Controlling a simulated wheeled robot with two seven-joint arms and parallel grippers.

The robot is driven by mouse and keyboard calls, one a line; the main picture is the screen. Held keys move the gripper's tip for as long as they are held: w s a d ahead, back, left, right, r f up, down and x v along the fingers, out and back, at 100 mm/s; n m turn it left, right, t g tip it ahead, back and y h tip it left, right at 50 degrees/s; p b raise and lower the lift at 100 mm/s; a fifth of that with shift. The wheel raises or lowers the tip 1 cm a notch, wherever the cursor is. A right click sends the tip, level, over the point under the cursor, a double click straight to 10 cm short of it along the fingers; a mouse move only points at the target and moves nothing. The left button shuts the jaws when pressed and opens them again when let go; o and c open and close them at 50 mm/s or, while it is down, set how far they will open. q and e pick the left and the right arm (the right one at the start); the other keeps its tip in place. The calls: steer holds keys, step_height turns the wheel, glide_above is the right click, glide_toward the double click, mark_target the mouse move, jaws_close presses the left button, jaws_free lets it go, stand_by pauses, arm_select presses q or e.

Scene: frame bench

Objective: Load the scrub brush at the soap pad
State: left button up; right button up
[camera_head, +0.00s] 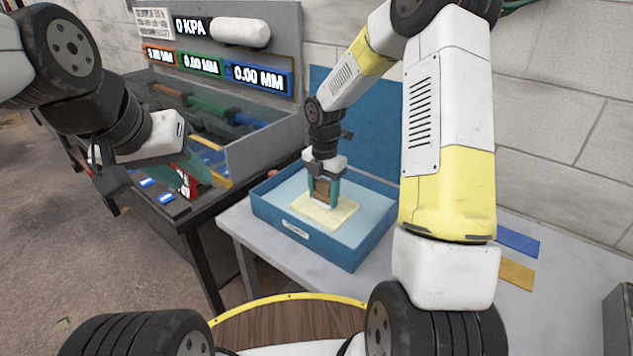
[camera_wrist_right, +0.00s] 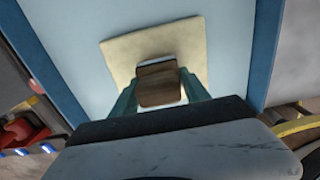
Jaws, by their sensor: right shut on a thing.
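The scrub brush, a brown wooden block (camera_head: 322,188), is upright between the teal fingers of my right gripper (camera_head: 323,190), which is shut on it. In the right wrist view the brush (camera_wrist_right: 158,88) shows its wooden top between both fingers. The soap pad (camera_head: 340,212) is a cream square in a blue tray (camera_head: 345,254). The brush is over the pad (camera_wrist_right: 120,58) and its lower end appears at the pad's surface; its bristles are hidden, so I cannot tell how firmly they touch. My left gripper (camera_head: 188,168) is away at the left, by the bench with displays; its fingers are unclear.
The tray stands on a light grey table with a blue panel (camera_head: 375,140) behind it. Blue (camera_head: 518,241) and yellow (camera_head: 516,273) strips lie at the right. A bench (camera_head: 265,145) with readouts of 0 KPA and 0.00 MM stands at the left. My right arm covers part of the table.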

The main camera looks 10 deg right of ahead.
mark_target(324, 182)
steer(key=shift+r, duration=3.25)
